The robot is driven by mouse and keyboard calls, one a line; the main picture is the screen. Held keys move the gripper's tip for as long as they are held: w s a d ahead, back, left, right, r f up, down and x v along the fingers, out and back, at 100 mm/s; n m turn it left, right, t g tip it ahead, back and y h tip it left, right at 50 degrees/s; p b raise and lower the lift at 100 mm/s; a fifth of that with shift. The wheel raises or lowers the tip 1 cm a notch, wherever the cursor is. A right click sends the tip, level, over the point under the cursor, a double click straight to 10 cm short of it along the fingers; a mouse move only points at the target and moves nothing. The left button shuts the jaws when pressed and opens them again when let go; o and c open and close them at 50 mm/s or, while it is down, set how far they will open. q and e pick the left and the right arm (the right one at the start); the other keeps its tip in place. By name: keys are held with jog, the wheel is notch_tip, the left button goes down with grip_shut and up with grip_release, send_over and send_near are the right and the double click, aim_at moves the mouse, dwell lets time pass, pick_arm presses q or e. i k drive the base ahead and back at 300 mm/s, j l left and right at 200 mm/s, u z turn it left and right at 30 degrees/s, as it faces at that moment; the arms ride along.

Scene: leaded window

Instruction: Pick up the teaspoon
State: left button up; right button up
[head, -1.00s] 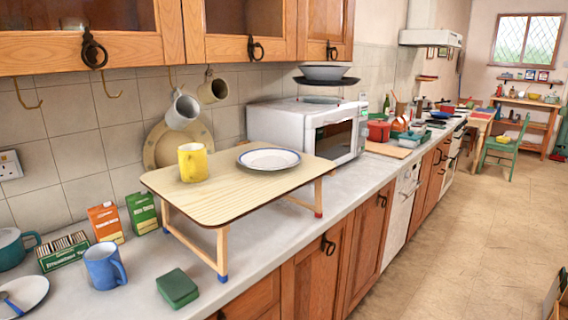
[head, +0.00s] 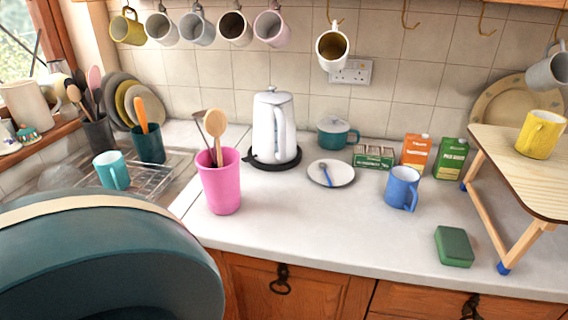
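A small blue teaspoon (head: 327,174) lies on a white saucer (head: 343,180) on the countertop, in front of the white kettle and the teal pot. The whole teaspoon shows, with nothing lying over it. Neither of my grippers is in the head view.
A pink tumbler (head: 220,183) with utensils stands left of the saucer, a white kettle (head: 273,128) behind. A large dark teal rounded shape (head: 100,265) fills the lower left. The front counter is clear.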

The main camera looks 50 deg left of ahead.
aim_at(323, 166)
jog(key=u, duration=1.25)
